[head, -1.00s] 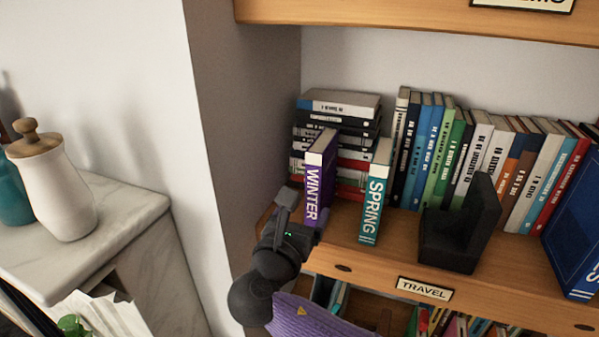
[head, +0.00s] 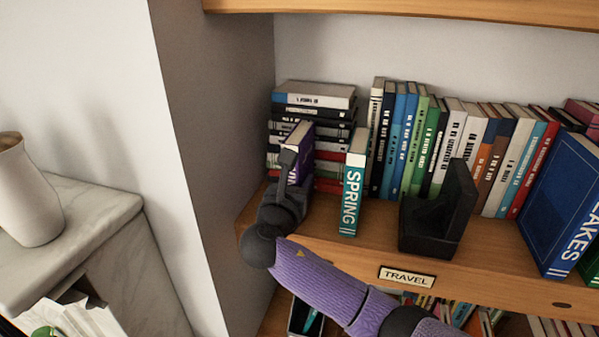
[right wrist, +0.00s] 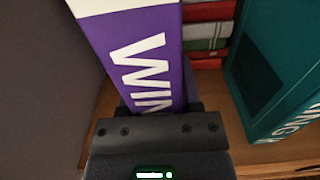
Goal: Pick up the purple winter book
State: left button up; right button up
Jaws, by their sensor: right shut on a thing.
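The purple winter book (head: 302,166) stands upright on the wooden shelf, in front of a stack of lying books. Its lower part is hidden behind my right gripper (head: 287,172) in the head view. In the right wrist view the purple spine with white letters (right wrist: 150,60) rises straight from between the jaws of my right gripper (right wrist: 158,112), which is shut on it. I cannot tell whether the book's base touches the shelf. My left gripper is not in view.
The teal spring book (head: 352,190) stands close to the right, apart from the winter book. A black bookend (head: 440,215) and a row of books stand farther right. The grey side wall (head: 215,110) is close on the left. Stacked books (head: 315,100) lie behind.

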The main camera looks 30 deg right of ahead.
grip_shut()
jog(key=shift+r, duration=0.1)
